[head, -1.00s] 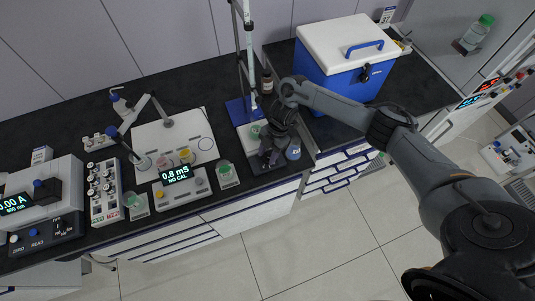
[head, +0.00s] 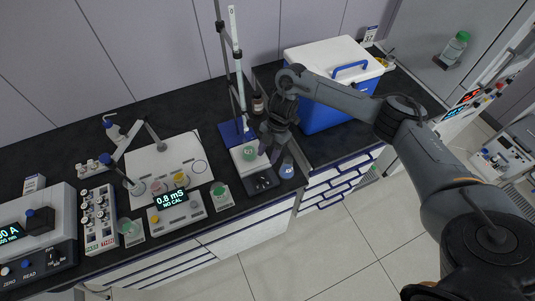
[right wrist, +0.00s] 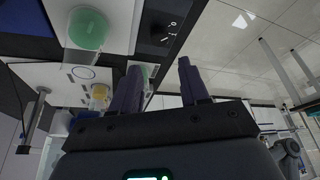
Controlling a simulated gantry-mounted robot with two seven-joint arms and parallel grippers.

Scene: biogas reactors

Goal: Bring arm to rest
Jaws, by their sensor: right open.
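My right arm comes in from the right edge of the head view. Its dark right gripper (head: 271,156) hangs above the stirrer plate (head: 262,181), close to the foot of the burette stand. In the right wrist view its two fingers (right wrist: 160,82) stand apart with nothing held between them. A green-lidded jar (head: 249,153) sits on the stirrer beside the gripper, and it also shows large in the right wrist view (right wrist: 88,28). My left gripper is not in view.
The burette stand (head: 236,131) rises behind the gripper. A blue cooler box (head: 325,118) is under my forearm. A conductivity meter (head: 176,210) and spectrophotometer (head: 36,245) are left. Floor in front is clear.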

